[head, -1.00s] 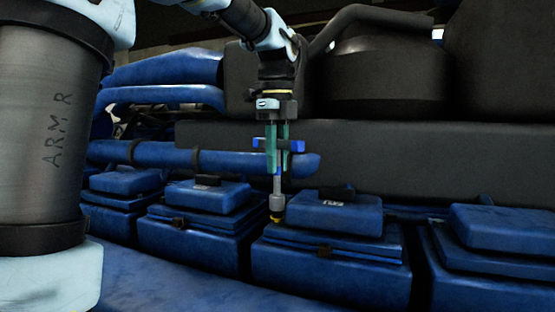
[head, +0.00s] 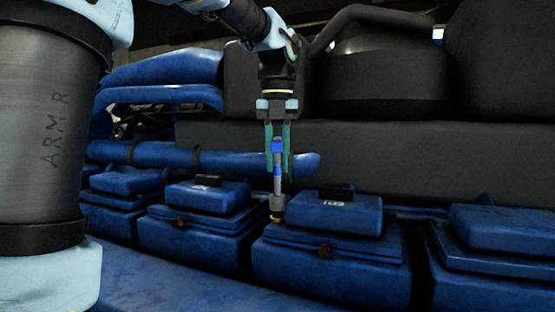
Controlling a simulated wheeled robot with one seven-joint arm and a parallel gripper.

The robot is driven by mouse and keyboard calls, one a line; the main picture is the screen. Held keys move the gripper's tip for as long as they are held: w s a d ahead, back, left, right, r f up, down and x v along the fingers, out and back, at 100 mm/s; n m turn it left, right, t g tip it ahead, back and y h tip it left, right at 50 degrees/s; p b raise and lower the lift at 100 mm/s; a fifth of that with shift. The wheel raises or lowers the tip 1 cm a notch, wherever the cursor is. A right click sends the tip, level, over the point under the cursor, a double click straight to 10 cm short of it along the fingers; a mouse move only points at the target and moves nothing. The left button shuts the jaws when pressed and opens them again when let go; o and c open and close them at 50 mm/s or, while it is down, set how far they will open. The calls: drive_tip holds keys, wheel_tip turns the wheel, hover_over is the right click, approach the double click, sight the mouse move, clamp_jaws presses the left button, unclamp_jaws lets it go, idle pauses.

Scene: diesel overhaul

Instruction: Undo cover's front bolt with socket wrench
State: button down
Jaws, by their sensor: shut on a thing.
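My gripper (head: 277,160) points straight down with its green fingers shut on the blue handle of the socket wrench (head: 277,182). The wrench is upright, with a grey shaft and a grey socket at its lower end. The socket sits at the left edge of the blue cover (head: 330,215), over a yellow piece (head: 277,217) there. The bolt itself is hidden by the socket, and I cannot tell how fully the socket is seated on it.
Similar blue covers stand to the left (head: 205,195) and right (head: 500,229). A blue pipe (head: 225,159) runs just behind the wrench. A dark grey block (head: 420,160) and a large dark round housing (head: 390,70) stand behind.

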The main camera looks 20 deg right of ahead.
drive_tip(key=m, duration=0.3)
drive_tip(key=shift+f, duration=0.1)
drive_tip(key=shift+m, duration=0.5)
idle(0.5)
drive_tip(key=shift+f+b, duration=0.5)
drive_tip(key=shift+f, duration=0.2)
drive_tip(key=shift+r, duration=0.1)
drive_tip(key=shift+p, duration=0.5)
